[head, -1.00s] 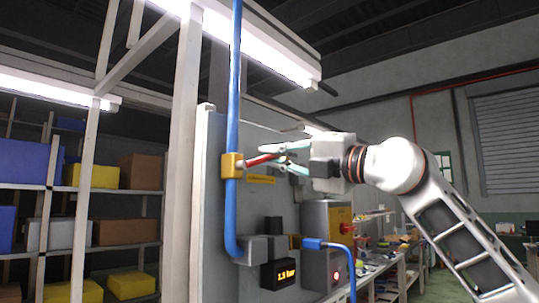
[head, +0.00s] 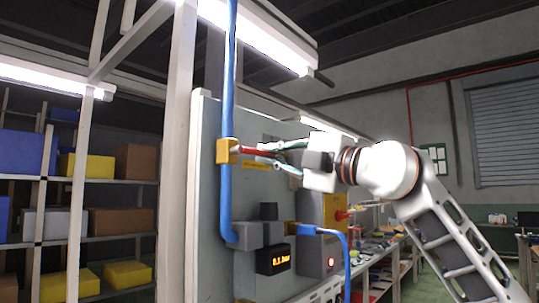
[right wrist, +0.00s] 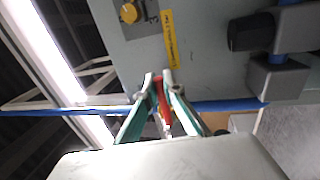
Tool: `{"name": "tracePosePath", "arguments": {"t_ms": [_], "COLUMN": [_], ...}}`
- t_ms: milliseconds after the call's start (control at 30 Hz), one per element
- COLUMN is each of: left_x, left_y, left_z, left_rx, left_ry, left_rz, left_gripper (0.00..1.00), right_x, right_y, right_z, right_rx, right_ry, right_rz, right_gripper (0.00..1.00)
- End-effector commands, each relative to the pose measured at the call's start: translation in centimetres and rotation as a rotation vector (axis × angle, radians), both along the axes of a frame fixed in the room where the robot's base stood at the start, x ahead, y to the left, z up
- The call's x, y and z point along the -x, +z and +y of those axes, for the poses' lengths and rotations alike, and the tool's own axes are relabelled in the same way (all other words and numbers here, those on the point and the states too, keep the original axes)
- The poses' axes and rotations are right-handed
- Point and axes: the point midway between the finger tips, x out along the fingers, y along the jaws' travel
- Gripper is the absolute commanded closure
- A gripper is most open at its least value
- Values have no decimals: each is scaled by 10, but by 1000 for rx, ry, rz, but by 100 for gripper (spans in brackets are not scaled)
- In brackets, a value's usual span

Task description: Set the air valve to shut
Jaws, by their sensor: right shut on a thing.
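The air valve has a yellow body (head: 228,151) on a vertical blue pipe (head: 226,195). Its red lever (head: 252,151) points right, about level and across the pipe. My right gripper (head: 268,150) comes from the right and is shut on the lever's outer part. In the right wrist view, the red lever (right wrist: 160,95) sits between the fingertips (right wrist: 159,86) of the gripper. The fingers partly hide the lever's end. My left gripper is out of view.
A display (head: 277,260) below the valve reads about 0.1 bar. A yellow label (head: 257,165) lies behind the lever on the grey panel (head: 207,130). Shelves with boxes (head: 96,167) stand at left.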

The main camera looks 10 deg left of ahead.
Motion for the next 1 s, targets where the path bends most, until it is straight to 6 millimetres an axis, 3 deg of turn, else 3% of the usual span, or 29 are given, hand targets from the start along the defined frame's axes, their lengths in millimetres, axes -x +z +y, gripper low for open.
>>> {"name": "tracePosePath", "arguments": {"t_ms": [133,200,233,667,1000], "left_x": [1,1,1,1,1], "left_y": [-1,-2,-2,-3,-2], "left_z": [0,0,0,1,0], "left_rx": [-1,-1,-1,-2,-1], "left_ry": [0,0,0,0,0], "left_rz": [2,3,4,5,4], "left_gripper": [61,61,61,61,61], "right_x": [-1,-1,-1,3,35], "right_y": [-2,-2,-2,-1,-14], "right_z": [0,1,0,-5,-55], "right_rx": [1,2,1,1,2], "right_ry": [1,1,0,0,-3], "right_rz": [4,5,3,-1,-2], "right_gripper": [100,79,75,75,75]}}
